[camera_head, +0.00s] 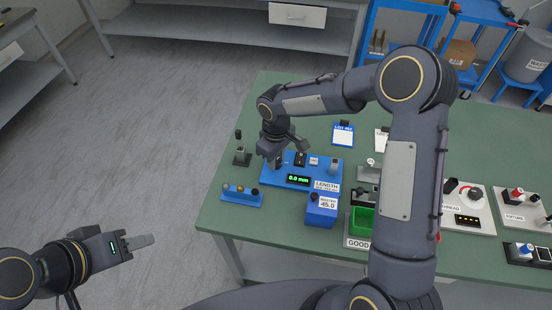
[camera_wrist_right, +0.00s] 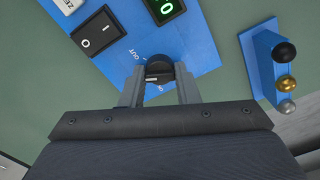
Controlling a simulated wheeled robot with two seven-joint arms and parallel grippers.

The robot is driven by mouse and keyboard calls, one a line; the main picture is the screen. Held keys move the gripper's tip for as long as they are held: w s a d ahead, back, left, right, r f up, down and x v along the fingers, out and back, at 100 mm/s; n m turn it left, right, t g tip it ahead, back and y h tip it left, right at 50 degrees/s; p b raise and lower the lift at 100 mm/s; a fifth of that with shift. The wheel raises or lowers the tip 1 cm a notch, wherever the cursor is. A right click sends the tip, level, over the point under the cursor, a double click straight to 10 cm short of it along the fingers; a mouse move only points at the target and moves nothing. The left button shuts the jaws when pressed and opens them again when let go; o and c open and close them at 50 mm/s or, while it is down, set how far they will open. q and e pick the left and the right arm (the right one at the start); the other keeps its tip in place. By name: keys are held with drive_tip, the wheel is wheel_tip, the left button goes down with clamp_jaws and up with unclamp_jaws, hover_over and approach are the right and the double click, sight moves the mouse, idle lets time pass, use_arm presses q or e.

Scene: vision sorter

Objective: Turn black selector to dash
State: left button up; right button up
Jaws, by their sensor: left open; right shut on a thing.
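My right gripper (camera_head: 276,158) is at the left end of the blue length gauge (camera_head: 327,176). In the right wrist view its two fingers (camera_wrist_right: 159,84) are shut on a round black selector knob (camera_wrist_right: 159,70), one finger on each side. The knob has a pale line on its face. The word OUT is printed beside it on the blue panel (camera_wrist_right: 190,40), and another label is partly hidden by the fingers. My left gripper (camera_head: 142,240) is open and empty over the floor, left of the table.
A black rocker switch (camera_wrist_right: 97,32) and a green display reading 0.0 mm (camera_head: 298,179) are close to the knob. A blue master block (camera_head: 321,210) and green bin (camera_head: 361,222) stand in front.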

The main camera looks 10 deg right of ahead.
drive_tip(key=n, duration=0.5)
idle(0.5)
drive_tip(key=o, duration=1)
drive_tip(key=shift+c, duration=0.2)
drive_tip(key=shift+r+b, duration=0.3)
drive_tip(key=shift+r, duration=3.65)
